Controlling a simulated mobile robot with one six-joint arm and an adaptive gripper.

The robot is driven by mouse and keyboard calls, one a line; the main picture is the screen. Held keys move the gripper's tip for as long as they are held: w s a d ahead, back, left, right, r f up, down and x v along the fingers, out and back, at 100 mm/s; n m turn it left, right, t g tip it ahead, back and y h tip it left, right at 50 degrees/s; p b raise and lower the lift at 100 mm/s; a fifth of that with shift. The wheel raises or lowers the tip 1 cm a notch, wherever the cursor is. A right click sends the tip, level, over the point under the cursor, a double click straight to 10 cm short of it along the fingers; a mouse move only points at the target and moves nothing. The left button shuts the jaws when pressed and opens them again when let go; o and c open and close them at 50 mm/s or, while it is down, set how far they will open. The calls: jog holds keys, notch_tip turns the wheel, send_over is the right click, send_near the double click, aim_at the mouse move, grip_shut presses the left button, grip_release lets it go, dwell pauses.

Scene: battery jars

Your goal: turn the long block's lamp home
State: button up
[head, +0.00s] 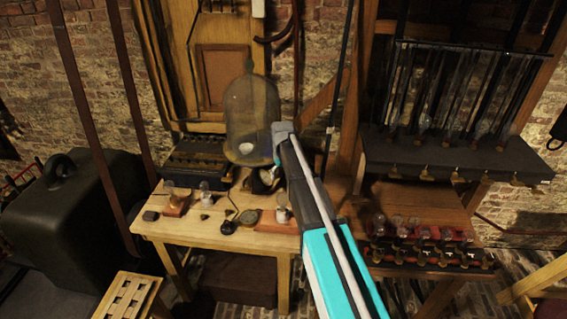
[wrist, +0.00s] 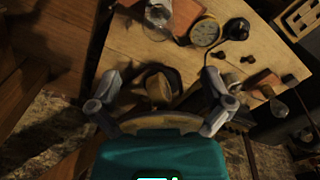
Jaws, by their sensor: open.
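On the wooden table, one clear lamp (head: 282,206) stands on an orange-brown block (head: 268,223); in the wrist view that lamp (wrist: 158,14) is at the top edge. A second lamp (head: 168,188) stands on a reddish block (head: 178,207) at the left; the wrist view shows this block (wrist: 262,79) and lamp (wrist: 279,108) at the right. I cannot tell surely which block is the long one. My gripper (wrist: 161,82) is open, its fingers apart and holding nothing. A round brown object (wrist: 158,90) shows beyond the gap. In the head view my arm hides much of the gripper.
A small lamp (head: 205,190), a round dial (head: 248,216) and a black piece (head: 228,227) lie between the blocks. Racks of jars (head: 450,150) stand right. A dark case (head: 70,215) is left.

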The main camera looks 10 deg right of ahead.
aim_at(283, 197)
jog(key=shift+w+r, duration=0.35)
jog(key=shift+w, duration=0.2)
jog(key=shift+f, duration=0.1)
notch_tip(283, 197, down, 14)
jog(key=b, duration=1.3)
jog(key=shift+r+b, duration=0.2)
jog(key=shift+b, duration=0.1)
dwell(0.3)
jog(key=c, duration=1.1)
jog(key=shift+c, duration=0.2)
